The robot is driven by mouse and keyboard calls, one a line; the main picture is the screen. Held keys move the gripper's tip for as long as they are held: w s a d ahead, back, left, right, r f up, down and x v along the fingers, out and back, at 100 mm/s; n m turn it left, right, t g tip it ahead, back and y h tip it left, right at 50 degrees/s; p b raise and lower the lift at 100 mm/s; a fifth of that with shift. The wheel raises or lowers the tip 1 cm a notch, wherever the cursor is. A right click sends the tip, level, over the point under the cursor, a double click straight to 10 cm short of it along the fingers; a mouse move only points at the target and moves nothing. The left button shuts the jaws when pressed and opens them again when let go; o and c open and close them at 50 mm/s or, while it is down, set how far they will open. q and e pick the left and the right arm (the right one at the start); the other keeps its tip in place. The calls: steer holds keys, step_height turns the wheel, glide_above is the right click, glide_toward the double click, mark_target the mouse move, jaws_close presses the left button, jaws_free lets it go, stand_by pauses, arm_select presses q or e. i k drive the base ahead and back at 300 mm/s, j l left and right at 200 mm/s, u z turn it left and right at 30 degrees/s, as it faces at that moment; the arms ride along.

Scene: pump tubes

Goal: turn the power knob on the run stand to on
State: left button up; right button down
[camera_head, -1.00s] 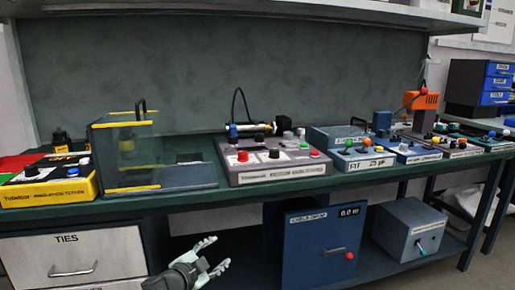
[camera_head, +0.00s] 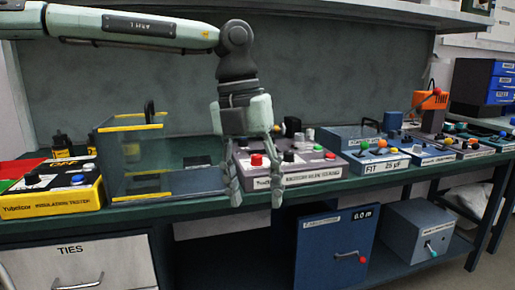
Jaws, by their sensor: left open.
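A grey-mauve console (camera_head: 312,170) with a partly legible label on its front stands on the bench, and it looks like the run stand. A large red knob (camera_head: 256,160), a black knob (camera_head: 288,156), a green knob (camera_head: 318,148) and a smaller red knob (camera_head: 330,156) show on its top. I cannot tell which is the power knob or read its setting. My left gripper (camera_head: 256,195) is open and empty, pointing down in front of the console's left part. It hides that part and some of the label. My right gripper is out of view.
A clear box with yellow edges (camera_head: 130,127) and a yellow insulation tester (camera_head: 60,202) stand left of the console. A blue FIT box (camera_head: 372,168) stands close on its right. A shelf (camera_head: 300,14) runs overhead. A blue cable drum cabinet (camera_head: 325,262) sits below.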

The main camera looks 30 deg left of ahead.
mark_target(256, 159)
steer(key=i+j, duration=1)
steer(key=i, duration=0.1)
